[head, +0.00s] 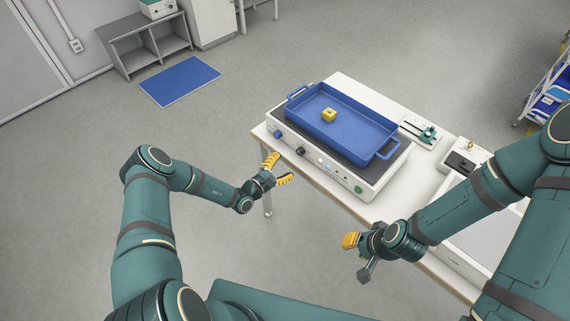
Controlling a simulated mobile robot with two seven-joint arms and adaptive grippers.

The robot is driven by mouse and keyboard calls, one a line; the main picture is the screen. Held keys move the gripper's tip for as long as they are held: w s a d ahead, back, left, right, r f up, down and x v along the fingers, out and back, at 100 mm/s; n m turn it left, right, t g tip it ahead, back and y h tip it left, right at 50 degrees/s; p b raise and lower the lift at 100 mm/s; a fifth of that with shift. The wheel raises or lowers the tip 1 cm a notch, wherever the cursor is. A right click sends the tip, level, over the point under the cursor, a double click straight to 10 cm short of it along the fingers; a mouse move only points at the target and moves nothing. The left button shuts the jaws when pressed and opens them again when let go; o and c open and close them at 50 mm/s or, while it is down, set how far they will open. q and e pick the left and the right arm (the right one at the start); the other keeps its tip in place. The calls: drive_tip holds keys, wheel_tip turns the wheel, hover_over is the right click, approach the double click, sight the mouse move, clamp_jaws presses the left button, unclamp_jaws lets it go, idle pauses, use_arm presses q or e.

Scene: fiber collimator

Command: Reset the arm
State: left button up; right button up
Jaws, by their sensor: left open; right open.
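My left gripper (277,170) has yellow fingers spread apart and is empty. It hangs in the air at the table's near left edge, in front of the white instrument. My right gripper (352,241) is lower and further right, near the table's front edge. One yellow fingertip shows clearly, and the rest is seen at an angle. Nothing shows in it. Both arms are green and bent at the elbow. A small yellow block (328,114) with a dark hole sits in the blue tray (372,133), apart from both grippers.
The blue tray stands on a white instrument (338,171) with knobs on a white table (357,92). A small green and black device (428,134) and a white box with a dark top (459,162) lie to the right. A blue mat (180,81) lies on open floor.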

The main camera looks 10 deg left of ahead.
use_arm(q)
drive_tip(key=shift+d, duration=0.1)
idle(0.3)
drive_tip(key=s+d+m+g+h+b, duration=0.2)
drive_tip(key=s+d+m+g+h, duration=0.35)
drive_tip(key=s+d+g, duration=0.4)
drive_tip(key=s+d+f+m+g+y+b, duration=0.2)
drive_tip(key=s+f+m+g+y, duration=0.15)
drive_tip(key=s+m+g, duration=0.6)
drive_tip(key=s+a+r+m+t+y+b, duration=0.2)
drive_tip(key=s+a+r+m+t+y, duration=0.1)
drive_tip(key=s+y, duration=0.4)
drive_tip(key=shift+s+a+r+m+t, duration=0.25)
drive_tip(key=shift+a+r+m+t, duration=0.15)
drive_tip(key=shift+a+m+t, duration=0.6)
drive_tip(key=shift+a, duration=0.1)
